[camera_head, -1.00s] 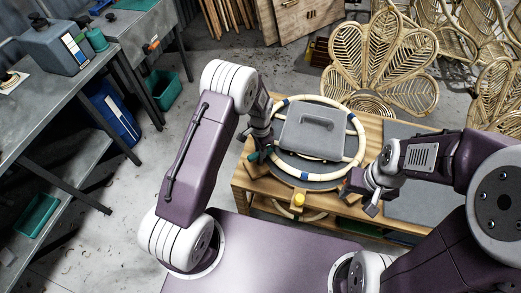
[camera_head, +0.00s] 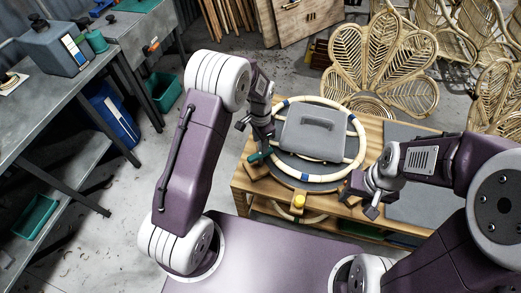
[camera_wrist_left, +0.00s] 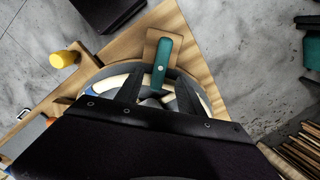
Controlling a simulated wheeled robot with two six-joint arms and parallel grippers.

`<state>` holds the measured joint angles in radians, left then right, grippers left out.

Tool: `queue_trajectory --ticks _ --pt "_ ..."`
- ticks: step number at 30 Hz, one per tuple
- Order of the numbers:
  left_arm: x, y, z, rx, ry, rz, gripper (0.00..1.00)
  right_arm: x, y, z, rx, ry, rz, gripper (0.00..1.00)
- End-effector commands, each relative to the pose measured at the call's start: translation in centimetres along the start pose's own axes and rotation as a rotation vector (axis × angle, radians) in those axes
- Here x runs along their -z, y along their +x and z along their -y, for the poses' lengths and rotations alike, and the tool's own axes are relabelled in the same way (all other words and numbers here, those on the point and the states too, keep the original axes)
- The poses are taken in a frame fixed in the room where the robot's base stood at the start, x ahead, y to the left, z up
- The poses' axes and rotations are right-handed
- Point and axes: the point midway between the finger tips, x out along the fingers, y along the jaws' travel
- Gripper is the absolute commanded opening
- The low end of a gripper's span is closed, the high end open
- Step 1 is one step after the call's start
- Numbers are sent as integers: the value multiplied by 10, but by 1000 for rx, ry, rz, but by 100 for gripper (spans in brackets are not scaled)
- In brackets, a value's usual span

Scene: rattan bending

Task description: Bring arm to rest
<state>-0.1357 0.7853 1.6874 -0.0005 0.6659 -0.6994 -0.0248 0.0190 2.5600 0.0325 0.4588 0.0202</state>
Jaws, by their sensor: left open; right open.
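My left gripper (camera_head: 251,137) is open and empty above the left edge of the workbench, close to a teal-handled clamp (camera_head: 260,155). In the left wrist view its two dark fingers (camera_wrist_left: 157,88) are spread, and the teal handle (camera_wrist_left: 162,62) shows just beyond them. A pale rattan ring (camera_head: 352,150) with blue bands lies around a grey block (camera_head: 312,132) on a round dark plate (camera_head: 290,172). My right gripper (camera_head: 358,201) is open near the bench's front edge, at the ring's lower right.
The wooden workbench (camera_head: 372,140) carries a yellow knob (camera_head: 299,201) at its front, also in the left wrist view (camera_wrist_left: 65,59). Rattan chairs (camera_head: 388,65) stand behind it. Metal tables (camera_head: 50,110) and a teal bin (camera_head: 163,90) are at left, with open floor between.

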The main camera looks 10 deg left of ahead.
Motion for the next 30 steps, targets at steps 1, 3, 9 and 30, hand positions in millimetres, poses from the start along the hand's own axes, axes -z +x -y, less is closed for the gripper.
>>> queue_trajectory --ticks 1,3,9,30 --pt "0 -9 0 3 0 -3 45 0 3 0 0 0 0 48" --pt "1 -19 0 2 0 -2 45 0 4 0 0 0 0 48" --pt "0 -30 0 0 0 0 45 0 4 0 0 0 0 48" --pt "-42 -108 -5 74 -105 -91 45 0 4 0 0 0 0 48"
